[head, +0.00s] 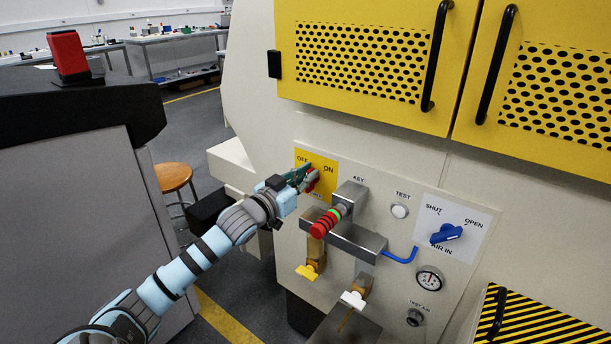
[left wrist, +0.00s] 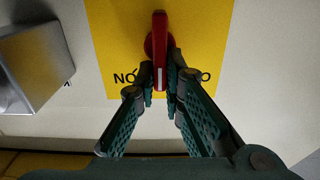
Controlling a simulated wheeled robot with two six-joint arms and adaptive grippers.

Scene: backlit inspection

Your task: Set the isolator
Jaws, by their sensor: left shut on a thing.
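The isolator is a red handle (head: 313,181) on a yellow plate (head: 322,163) marked OFF and ON, on the cream machine's front. My left gripper (head: 302,178) reaches it from the left and hides much of it in the head view. In the left wrist view the red handle (left wrist: 160,48) stands upright in the picture, its white-marked end between the ON and OFF lettering, which appears upside down. The fingers of my left gripper (left wrist: 161,75) are closed on both sides of that end. The OFF lettering is partly hidden by a finger. My right gripper is not in view.
Right of the isolator, a red-and-green striped cylinder (head: 327,222) juts out below the KEY box (head: 351,196). A blue AIR IN handle (head: 446,233), a TEST button (head: 400,211) and a gauge (head: 430,279) lie farther right. A grey cabinet (head: 70,200) stands at the left.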

